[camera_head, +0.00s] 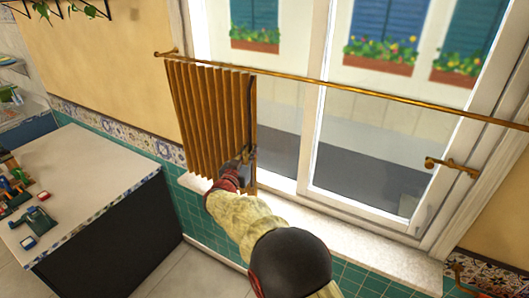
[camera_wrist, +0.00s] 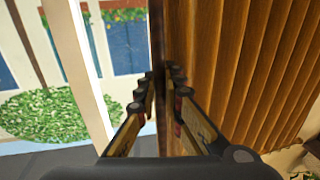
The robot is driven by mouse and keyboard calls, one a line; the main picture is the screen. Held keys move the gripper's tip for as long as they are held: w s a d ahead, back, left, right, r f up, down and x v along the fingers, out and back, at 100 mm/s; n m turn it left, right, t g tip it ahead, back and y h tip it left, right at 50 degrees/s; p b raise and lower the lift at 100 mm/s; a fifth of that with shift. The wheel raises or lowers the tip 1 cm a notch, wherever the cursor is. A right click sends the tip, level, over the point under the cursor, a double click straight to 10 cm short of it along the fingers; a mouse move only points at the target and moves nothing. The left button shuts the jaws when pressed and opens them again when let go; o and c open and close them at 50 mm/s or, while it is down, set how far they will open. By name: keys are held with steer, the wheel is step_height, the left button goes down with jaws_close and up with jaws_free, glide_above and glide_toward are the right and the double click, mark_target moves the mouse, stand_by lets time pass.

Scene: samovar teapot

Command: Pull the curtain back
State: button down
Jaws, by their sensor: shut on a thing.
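The pleated orange-brown curtain (camera_head: 205,120) hangs from a brass rod (camera_head: 340,88) across the window. It is bunched at the left end of the rod, and most of the window to its right is uncovered. My gripper (camera_head: 247,155) is at the lower right edge of the curtain. In the wrist view, the fingers of my gripper (camera_wrist: 162,95) are shut on the curtain's dark edge, with the curtain's folds (camera_wrist: 240,70) to the right and the window to the left. The fingertips are partly hidden in the head view.
A white-topped counter (camera_head: 100,165) with small coloured items stands at the left. The window sill (camera_head: 340,225) runs below the window. A brass window handle (camera_head: 452,167) is at the right. Flower boxes (camera_head: 380,55) show outside the glass.

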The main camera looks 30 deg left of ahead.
steer(key=shift+a, duration=1.4)
steer(key=shift+w, duration=0.1)
steer(key=c, duration=2)
jaws_free()
steer(key=s, duration=0.4)
steer(key=s+d, duration=0.1)
steer(key=s, duration=0.3)
steer(key=s+d, duration=0.1)
steer(key=s, duration=0.3)
steer(key=shift+w, duration=0.1)
